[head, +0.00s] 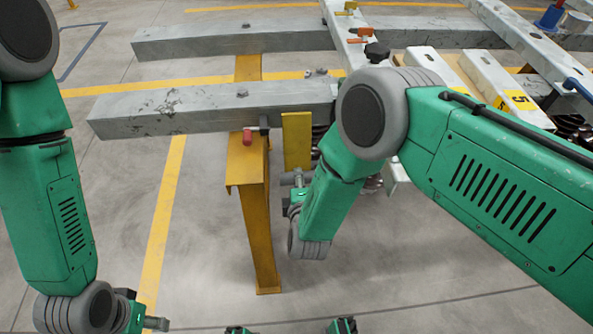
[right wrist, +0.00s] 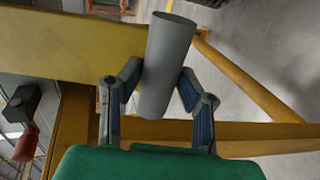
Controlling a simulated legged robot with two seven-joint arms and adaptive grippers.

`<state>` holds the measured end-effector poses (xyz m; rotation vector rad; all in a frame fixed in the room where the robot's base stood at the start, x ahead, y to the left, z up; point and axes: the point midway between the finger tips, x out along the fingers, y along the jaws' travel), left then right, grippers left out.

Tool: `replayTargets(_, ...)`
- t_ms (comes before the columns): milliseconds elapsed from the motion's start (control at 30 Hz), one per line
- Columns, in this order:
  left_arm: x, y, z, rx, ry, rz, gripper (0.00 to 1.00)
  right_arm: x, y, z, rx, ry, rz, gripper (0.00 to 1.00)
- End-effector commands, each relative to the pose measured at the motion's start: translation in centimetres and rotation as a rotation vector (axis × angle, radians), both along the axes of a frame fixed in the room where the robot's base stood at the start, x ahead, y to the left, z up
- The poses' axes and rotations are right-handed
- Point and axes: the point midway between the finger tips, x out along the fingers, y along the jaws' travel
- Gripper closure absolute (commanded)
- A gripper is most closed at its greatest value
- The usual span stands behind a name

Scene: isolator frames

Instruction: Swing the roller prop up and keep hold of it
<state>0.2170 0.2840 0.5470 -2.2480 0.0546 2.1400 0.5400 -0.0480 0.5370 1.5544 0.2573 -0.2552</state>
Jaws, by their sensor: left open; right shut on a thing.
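The roller prop shows in the head view as a yellow plate (head: 297,138) hanging beside the near grey beam, with a grey roller (head: 287,179) at its lower end. In the right wrist view the roller (right wrist: 168,58) is a plain grey cylinder in front of a yellow bar (right wrist: 75,45). My right gripper (right wrist: 160,78) is shut on the roller, a finger on each side. In the head view my right gripper (head: 299,181) is partly hidden by its own arm. My left gripper (head: 157,323) is open, low at the left, away from the prop and partly cut off.
A yellow post (head: 257,220) stands under the near grey beam (head: 200,108), close left of the prop. A red-tipped handle (head: 248,137) sits at its top. Further grey beams and white bars (head: 505,90) lie at the right. The floor at left is clear.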

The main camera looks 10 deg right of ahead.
Motion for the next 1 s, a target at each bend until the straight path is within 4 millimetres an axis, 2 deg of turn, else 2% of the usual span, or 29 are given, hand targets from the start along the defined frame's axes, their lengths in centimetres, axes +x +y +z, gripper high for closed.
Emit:
replayTargets(33,0.0,0.0,0.6,0.000,0.000,0.000,0.45,0.1,-0.6,0.5,-0.007,0.006,-0.011,1.00)
replayTargets(433,0.0,0.0,0.8,0.000,0.001,0.000,0.45,-0.2,-0.7,0.3,-0.007,0.025,-0.012,1.00)
replayTargets(800,0.0,0.0,4.5,0.000,0.000,0.000,0.45,-2.1,-0.7,2.0,-0.009,0.156,-0.012,1.00)
replayTargets(1000,0.0,0.0,5.0,0.000,0.000,0.000,0.45,-2.6,-0.7,2.0,-0.008,0.194,-0.012,1.00)
